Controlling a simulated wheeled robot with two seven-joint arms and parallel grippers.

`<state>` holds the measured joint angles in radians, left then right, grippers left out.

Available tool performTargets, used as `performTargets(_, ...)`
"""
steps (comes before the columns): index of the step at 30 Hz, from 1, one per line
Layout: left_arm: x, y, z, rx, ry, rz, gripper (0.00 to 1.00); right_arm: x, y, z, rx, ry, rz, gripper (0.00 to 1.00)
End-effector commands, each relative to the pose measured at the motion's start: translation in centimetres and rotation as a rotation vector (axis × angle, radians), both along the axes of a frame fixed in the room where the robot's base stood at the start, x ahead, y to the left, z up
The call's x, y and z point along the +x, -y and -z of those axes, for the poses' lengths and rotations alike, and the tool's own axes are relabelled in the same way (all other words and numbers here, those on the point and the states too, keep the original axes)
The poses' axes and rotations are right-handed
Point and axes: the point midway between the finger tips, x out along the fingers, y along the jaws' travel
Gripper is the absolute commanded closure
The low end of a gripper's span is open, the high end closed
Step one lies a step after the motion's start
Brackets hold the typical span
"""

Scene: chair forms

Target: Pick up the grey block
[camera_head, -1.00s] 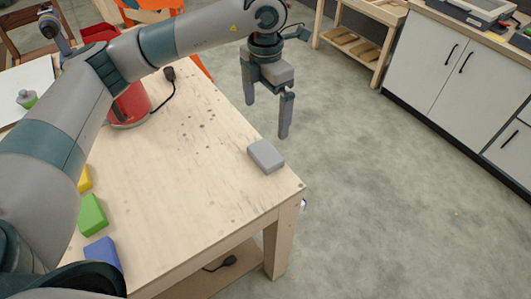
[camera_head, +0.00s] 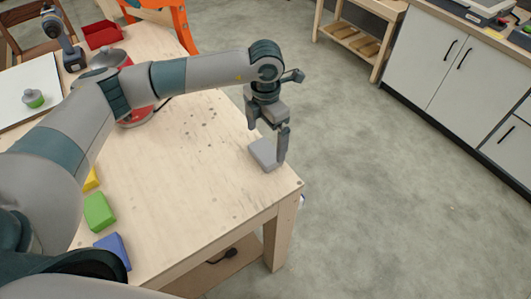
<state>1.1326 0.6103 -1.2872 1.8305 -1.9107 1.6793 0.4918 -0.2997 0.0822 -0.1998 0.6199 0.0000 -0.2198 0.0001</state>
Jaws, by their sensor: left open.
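The grey block (camera_head: 262,152) lies on the wooden table (camera_head: 190,180) near its right corner. My left gripper (camera_head: 268,142) points down at the block and is open. One finger is in front of the block's right side; the other is at its upper left, near the far edge. The finger partly hides the block. I cannot tell whether the fingers touch it. My right gripper is not in view.
A green block (camera_head: 99,212), a blue block (camera_head: 113,247) and a yellow block (camera_head: 92,179) lie along the table's left side. A drill (camera_head: 68,45) and a red tray (camera_head: 103,34) are at the back. The table's middle is clear.

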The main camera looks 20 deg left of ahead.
Motion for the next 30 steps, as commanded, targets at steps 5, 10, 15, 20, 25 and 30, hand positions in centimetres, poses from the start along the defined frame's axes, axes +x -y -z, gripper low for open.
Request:
performTargets(5,-0.1,0.0,0.6,0.0,-0.003,-0.001,0.0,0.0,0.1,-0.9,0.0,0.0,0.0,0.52)
performTargets(10,-0.2,0.0,2.1,0.001,-0.004,-0.001,0.0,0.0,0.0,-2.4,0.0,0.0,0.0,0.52)
performTargets(15,-0.2,0.0,4.2,0.0,-0.003,-0.001,0.0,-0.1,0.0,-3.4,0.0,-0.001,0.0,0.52)
performTargets(20,-0.2,0.0,5.1,0.0,-0.001,0.0,0.0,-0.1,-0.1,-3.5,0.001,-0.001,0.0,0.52)
performTargets(25,-0.1,0.0,5.2,-0.001,-0.001,0.0,0.0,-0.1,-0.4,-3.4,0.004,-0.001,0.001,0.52)
performTargets(30,-0.1,0.0,5.2,-0.001,-0.001,0.0,0.0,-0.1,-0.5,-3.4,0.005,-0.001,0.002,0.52)
